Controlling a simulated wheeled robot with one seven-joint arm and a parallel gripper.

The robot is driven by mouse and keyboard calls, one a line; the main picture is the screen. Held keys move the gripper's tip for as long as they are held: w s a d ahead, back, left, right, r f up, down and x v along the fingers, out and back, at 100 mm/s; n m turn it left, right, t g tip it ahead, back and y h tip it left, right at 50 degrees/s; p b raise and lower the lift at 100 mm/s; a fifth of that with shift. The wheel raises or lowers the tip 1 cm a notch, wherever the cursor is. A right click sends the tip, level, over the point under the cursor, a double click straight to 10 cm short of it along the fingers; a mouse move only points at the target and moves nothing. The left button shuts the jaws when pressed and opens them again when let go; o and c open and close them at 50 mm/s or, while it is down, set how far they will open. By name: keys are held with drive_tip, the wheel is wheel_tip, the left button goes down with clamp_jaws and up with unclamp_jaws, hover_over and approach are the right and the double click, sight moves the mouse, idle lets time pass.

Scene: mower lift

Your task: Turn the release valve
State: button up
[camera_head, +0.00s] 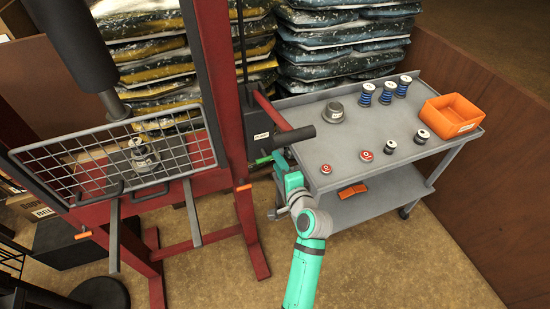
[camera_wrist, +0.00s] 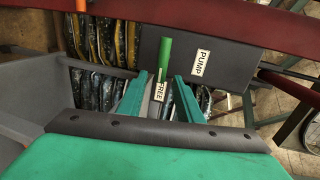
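The release valve shows as a green lever (camera_wrist: 165,57) on the dark pump body (camera_wrist: 222,65), which bears a "PUMP" label. A label reading "FREE" (camera_wrist: 159,92) sits by the lever's lower end. In the head view the green lever (camera_head: 263,160) sticks out low on the pump unit (camera_head: 258,126) beside the red press frame. My gripper (camera_wrist: 161,77) is open, one teal finger on each side of the lever in the wrist view. I cannot tell whether a finger touches it. In the head view my gripper (camera_head: 281,158) is just right of the lever, its fingertips partly hidden.
A dark pump handle (camera_head: 294,137) juts right above my gripper. A grey cart (camera_head: 385,150) with valves, springs and an orange bin (camera_head: 452,115) stands close on the right. The press's mesh guard (camera_head: 90,180) is on the left. Stacked bags stand behind.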

drive_tip(key=v, duration=0.6)
drive_tip(key=shift+s, duration=0.4)
drive_tip(key=shift+d, duration=0.1)
drive_tip(key=s+a+f+n+h, duration=0.1)
drive_tip(key=s+f+n+h, duration=0.1)
drive_tip(key=s+f, duration=0.55)
drive_tip(key=s+f+n+h, duration=0.25)
drive_tip(key=s+f, duration=0.25)
drive_tip(key=s, duration=0.6)
drive_tip(key=s+a+r+n, duration=0.2)
drive_tip(key=s+n, duration=0.3)
drive_tip(key=s, duration=0.5)
drive_tip(key=s+a+r+n, duration=0.2)
drive_tip(key=s+r+n, duration=0.2)
drive_tip(key=s, duration=0.6)
drive_tip(key=shift+s+a+r+n, duration=0.2)
drive_tip(key=shift+s+a+n, duration=0.15)
drive_tip(key=shift+a, duration=0.05)
drive_tip(key=shift+w, duration=0.1)
